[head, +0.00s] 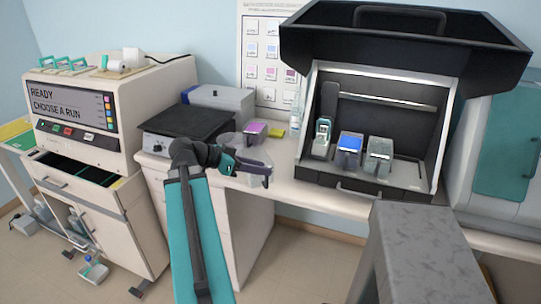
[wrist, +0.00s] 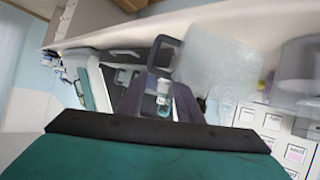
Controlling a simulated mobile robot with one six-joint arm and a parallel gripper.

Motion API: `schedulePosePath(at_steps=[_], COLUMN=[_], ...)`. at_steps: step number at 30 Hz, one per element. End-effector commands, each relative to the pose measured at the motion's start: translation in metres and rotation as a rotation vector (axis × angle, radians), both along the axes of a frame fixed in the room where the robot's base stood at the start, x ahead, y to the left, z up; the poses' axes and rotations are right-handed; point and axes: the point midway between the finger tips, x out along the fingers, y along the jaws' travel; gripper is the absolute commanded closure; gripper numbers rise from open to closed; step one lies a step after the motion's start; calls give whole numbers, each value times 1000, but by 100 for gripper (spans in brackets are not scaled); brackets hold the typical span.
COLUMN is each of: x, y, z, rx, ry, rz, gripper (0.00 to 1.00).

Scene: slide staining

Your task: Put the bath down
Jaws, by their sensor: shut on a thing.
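My gripper (head: 258,170) is over the front edge of the bench, left of the black hood. It is shut on what appears to be the dark handle (wrist: 160,46) of a pale, translucent bath (wrist: 215,68), which shows up close in the wrist view. In the head view the bath is small and partly hidden by the gripper, so its exact tilt and whether it touches anything cannot be told. Inside the hood stand a blue-topped bath (head: 350,145), a grey-topped bath (head: 379,151) and a teal-and-white item (head: 323,130).
The black hood (head: 428,190) stands open on the bench. A purple-topped container (head: 255,129), a yellow-green block (head: 277,132) and a clear round vessel (head: 232,141) are behind the gripper. A black-topped plate device (head: 184,122) is left. Some bench top before the hood is clear.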

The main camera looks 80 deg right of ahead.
Motion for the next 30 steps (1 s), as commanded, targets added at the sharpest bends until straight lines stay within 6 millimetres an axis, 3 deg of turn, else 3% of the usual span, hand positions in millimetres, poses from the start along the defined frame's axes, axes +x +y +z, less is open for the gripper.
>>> schedulePosePath(at_steps=[8,30], x=[-3,-15], y=[-23,-118], z=[2,-9], rx=[1,0], ry=[1,0], rz=[-2,-1], gripper=[100,100])
